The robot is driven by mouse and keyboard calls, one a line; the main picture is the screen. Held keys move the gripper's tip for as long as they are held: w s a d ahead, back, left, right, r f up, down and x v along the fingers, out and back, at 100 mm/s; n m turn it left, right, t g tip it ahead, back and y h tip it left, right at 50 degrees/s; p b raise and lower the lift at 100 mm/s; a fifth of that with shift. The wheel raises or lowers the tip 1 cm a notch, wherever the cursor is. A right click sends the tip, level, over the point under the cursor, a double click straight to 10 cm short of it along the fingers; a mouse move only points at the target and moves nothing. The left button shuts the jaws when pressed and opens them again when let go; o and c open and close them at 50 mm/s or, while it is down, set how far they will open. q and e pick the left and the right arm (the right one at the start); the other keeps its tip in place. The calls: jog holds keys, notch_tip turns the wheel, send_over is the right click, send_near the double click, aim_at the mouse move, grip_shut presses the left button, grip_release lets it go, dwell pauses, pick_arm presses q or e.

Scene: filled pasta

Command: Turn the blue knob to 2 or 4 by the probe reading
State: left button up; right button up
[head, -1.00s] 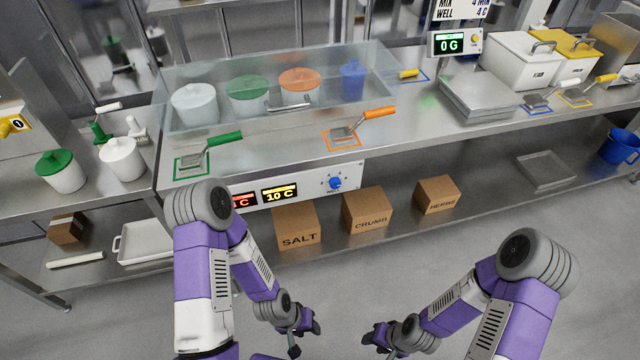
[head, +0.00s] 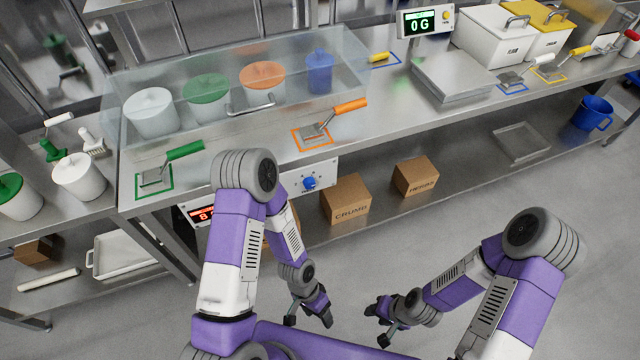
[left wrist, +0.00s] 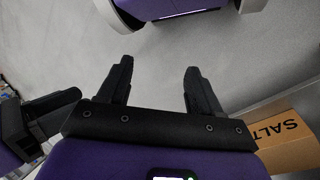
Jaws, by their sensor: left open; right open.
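The blue knob (head: 309,183) sits on a white panel (head: 322,175) on the counter's front, below the orange-outlined spot. A red display (head: 203,214) shows at the panel's left, mostly hidden by my left arm, so I cannot read it fully. The yellow display is hidden in the head view. My left gripper (head: 308,318) is open and empty, low in front of the counter and well apart from the knob. It also shows open in the left wrist view (left wrist: 158,75). My right gripper (head: 378,323) is open and empty to its right.
Boxes marked CRUMB (head: 345,199) and HERBS (head: 415,176) stand on the lower shelf; a SALT box (left wrist: 295,135) shows in the left wrist view. A clear-covered well (head: 330,105) holds lidded pots. A scale display (head: 425,22) reads 0 G. Floor before the counter is clear.

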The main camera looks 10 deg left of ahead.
aim_at(311, 186)
pick_arm(q)
jog(key=s+a+m+g+y+p, duration=0.1)
jog(key=s+a+m+g+y, duration=0.2)
jog(key=a+m+y, duration=0.85)
jog(key=w+a+r+m+t+y+p, duration=0.1)
jog(key=w+a+m+t, duration=0.15)
jog(key=w+m, duration=0.2)
jog(key=w+a+r+m+t+y, duration=0.2)
jog(key=w+m+t, duration=0.1)
jog(key=w+m, duration=0.15)
jog(key=w+d+r+m+t+h+p, duration=0.1)
jog(key=w+d+r+m+t, duration=0.4)
jog(key=w+m+t, duration=0.4)
jog(key=w+d+r+m+t+h+p, duration=0.1)
jog(key=w+d+r+m+t, duration=0.5)
jog(key=w, duration=0.4)
jog(key=shift+m+t, duration=0.45)
jog(key=shift+m, duration=0.2)
jog(key=x, duration=0.3)
jog(key=b+x, duration=0.1)
jog(key=x, duration=0.2)
jog(key=shift+a+f, duration=0.25)
jog(key=shift+a, duration=0.15)
jog(key=shift+x, duration=0.8)
jog(key=c, duration=1)
